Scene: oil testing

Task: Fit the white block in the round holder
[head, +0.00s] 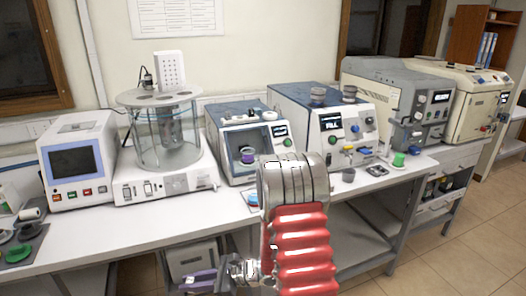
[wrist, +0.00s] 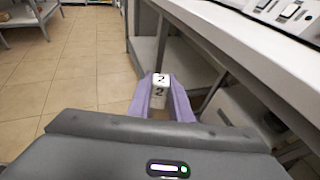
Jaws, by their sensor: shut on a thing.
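My gripper (wrist: 160,98), with purple fingers, is shut on a white block (wrist: 160,79) marked with a black "2". In the head view my gripper (head: 194,283) is low, in front of the bench edge, and I cannot make out the held block there. The round holder appears to be the grey disc with holes (head: 135,98) on top of the glass cylinder, on the bench at the left. Another white block (head: 170,70), tall with dotted holes, stands upright at the disc. My gripper is well below and apart from the disc.
A white device with a screen (head: 72,161) stands left of the glass cylinder (head: 150,140). Blue-topped testers (head: 247,140) and grey machines (head: 405,100) line the bench to the right. The bench edge (wrist: 200,40) runs close beside my gripper. Open tiled floor (wrist: 80,70) lies left in the wrist view.

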